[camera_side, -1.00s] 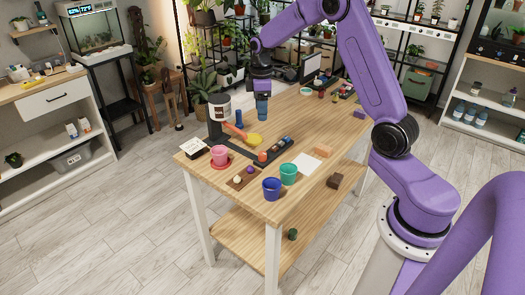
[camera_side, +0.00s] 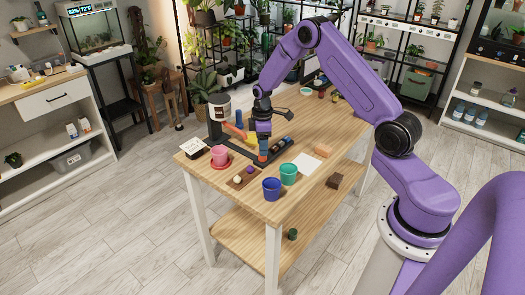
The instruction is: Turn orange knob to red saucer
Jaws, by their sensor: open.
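The orange knob (camera_side: 262,158) shows as a small orange patch at the near end of a black base on the wooden table. My gripper (camera_side: 263,148) points down right above it, with the fingertips at or around its top. The fingers hide most of the knob, and I cannot tell whether they touch it. The jaws are open. The red saucer (camera_side: 221,167) lies to the left under a pink pot (camera_side: 219,154). An orange arm-like piece (camera_side: 234,130) slants down beside a white canister (camera_side: 219,107) behind the saucer.
A blue cup (camera_side: 271,189) and a green cup (camera_side: 288,174) stand at the table's near side. A brown tray (camera_side: 235,184) holds small balls. A white sheet (camera_side: 306,164), an orange block (camera_side: 322,150) and a brown block (camera_side: 334,181) lie to the right. A card (camera_side: 192,148) is at the left.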

